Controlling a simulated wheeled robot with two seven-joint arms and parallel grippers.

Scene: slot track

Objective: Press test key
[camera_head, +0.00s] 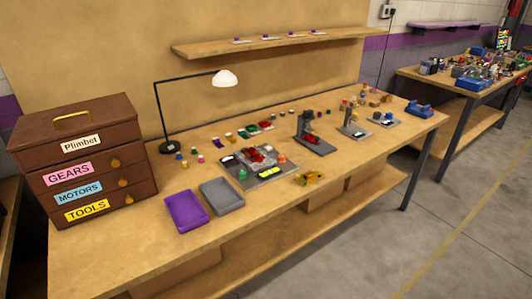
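I cannot make out a labelled test key at this size. A dark grey board (282,176) lies mid-table and carries a red car-like piece (258,155), a small green part (242,174), an orange-red part (282,158) and yellow pieces (270,171). Behind it to the right, a dark upright stand (306,124) has a red piece on its base. Smaller grey stations (352,131) stand further right. Neither of my grippers is in view.
A wooden workbench (120,247) fills the middle. A brown drawer cabinet (75,150) and a lamp (225,78) stand at left. A purple tray (186,210) and a grey tray (222,195) lie near the front edge.

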